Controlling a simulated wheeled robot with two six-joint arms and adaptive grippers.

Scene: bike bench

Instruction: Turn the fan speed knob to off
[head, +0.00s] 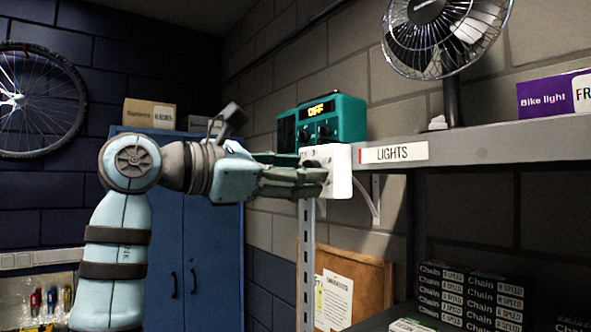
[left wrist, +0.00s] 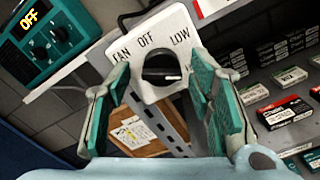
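The fan speed knob (left wrist: 162,71) is black and round with a raised grip, on a white control box (left wrist: 128,50). The box reads FAN, OFF and LOW, with a partly hidden label at the right. The grip lies about level across the dial; I cannot tell clearly which end is its pointer. The white box also shows at the shelf's end in the head view (head: 341,172). My left gripper (left wrist: 158,80) is open, one finger on each side of the knob, with gaps visible. In the head view, the left gripper (head: 318,176) is right at the box. My right gripper is out of view.
A teal radio (head: 347,117) showing OFF sits on the shelf (head: 480,146) just behind the box. A desk fan (head: 452,90) and a purple bike light box (head: 545,97) stand farther right. Chain boxes (head: 440,290) lie below. A blue cabinet (head: 215,270) stands behind my arm.

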